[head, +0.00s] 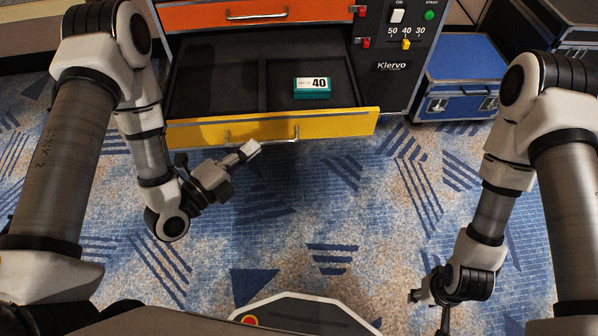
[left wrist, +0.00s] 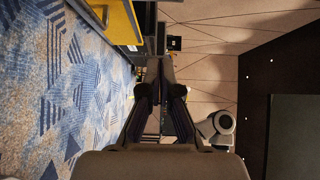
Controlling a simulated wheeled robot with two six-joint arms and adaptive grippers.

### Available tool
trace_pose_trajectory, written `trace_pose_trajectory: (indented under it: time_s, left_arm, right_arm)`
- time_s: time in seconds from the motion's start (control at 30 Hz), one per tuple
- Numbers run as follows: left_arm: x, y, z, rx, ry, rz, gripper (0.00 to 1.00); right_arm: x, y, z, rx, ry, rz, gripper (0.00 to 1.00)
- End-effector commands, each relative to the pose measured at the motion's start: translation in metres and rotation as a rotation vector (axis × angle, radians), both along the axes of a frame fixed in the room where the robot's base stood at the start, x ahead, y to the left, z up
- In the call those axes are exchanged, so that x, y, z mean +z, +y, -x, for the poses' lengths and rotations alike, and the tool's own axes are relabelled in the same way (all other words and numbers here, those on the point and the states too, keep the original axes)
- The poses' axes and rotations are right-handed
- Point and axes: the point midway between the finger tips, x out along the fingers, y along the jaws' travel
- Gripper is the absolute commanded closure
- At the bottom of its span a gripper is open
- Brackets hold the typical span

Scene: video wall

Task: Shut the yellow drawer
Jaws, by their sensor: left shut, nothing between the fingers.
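The yellow drawer (head: 345,123) is pulled open from the cabinet in the head view, its dark inside showing with one divider. A teal box (head: 312,88) marked 40 lies in its right part. My left gripper (head: 252,149) is shut and empty, just in front of and below the yellow front, near its handles. It appears apart from the drawer, though the exact gap is hard to tell. In the left wrist view the yellow front (left wrist: 117,20) shows at the top, left of the gripper fingers (left wrist: 161,62). My right gripper (head: 428,297) is low at the right, far from the drawer; its fingers are unclear.
An orange drawer (head: 230,14) sits above the yellow one and looks shut. The cabinet's panel (head: 392,68) has switches and sliders on the right. A blue case (head: 460,80) stands on the carpet right of the cabinet. The patterned carpet in front is clear.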

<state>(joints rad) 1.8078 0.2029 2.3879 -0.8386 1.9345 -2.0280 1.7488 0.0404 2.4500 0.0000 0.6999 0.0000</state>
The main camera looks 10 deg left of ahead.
Motion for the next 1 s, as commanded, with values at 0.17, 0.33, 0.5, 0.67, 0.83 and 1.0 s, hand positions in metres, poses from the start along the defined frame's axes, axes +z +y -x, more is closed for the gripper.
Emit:
trace_pose_trajectory:
  time_s: [0.17,0.33,0.5,0.67,0.83,1.0]
  left_arm:
    - [-0.067,0.009,-0.006,0.023,-0.016,0.009,1.00]
    - [-0.067,0.007,-0.010,0.023,-0.018,0.008,1.00]
    - [-0.066,-0.006,-0.028,0.018,-0.019,0.005,1.00]
    - [-0.067,-0.024,-0.058,0.017,-0.020,0.004,1.00]
    - [-0.066,-0.044,-0.090,0.019,-0.019,0.006,1.00]
    - [-0.066,-0.037,-0.118,0.026,-0.018,0.009,1.00]
  right_arm:
    - [-0.074,0.000,-0.001,0.000,-0.001,0.000,0.60]
    - [-0.075,0.000,-0.001,0.001,-0.002,0.000,0.60]
    - [-0.080,0.000,-0.001,0.000,-0.002,0.000,0.60]
    - [-0.088,0.000,-0.001,0.001,-0.002,0.000,0.60]
    - [-0.096,0.000,-0.001,0.000,-0.001,0.000,0.60]
    - [-0.104,0.000,-0.001,0.000,-0.001,0.000,0.60]
